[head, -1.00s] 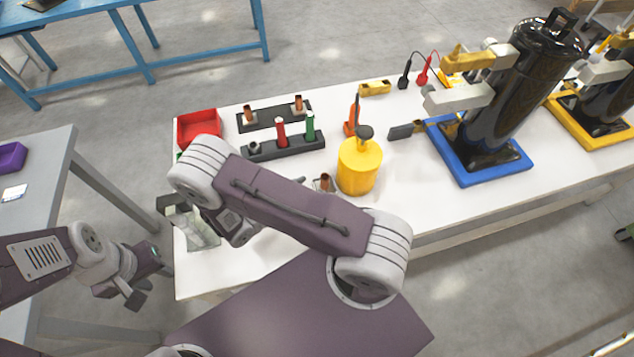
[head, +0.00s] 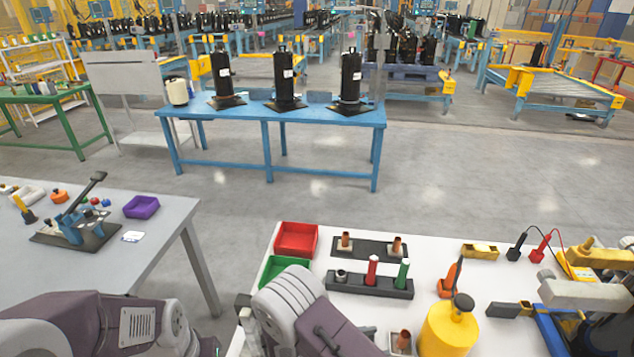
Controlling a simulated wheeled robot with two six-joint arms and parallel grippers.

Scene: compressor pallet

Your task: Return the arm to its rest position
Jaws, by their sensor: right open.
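My right arm comes up from the bottom edge of the head view, with its grey and purple wrist housing over the left end of the white table (head: 333,257). My right gripper (head: 246,318) shows only partly, as a dark piece left of that housing at the table's left edge. It is open, and I see nothing held in it. My left arm lies low at the bottom left, in front of the grey table (head: 187,233). Its gripper is cut off by the bottom edge.
Near my right wrist are a red bin (head: 296,240), a green bin (head: 283,268), a dark rack (head: 368,284) with red and green cylinders, and a yellow bottle (head: 446,332). A blue table (head: 270,118) with black compressors stands behind. Open floor lies between.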

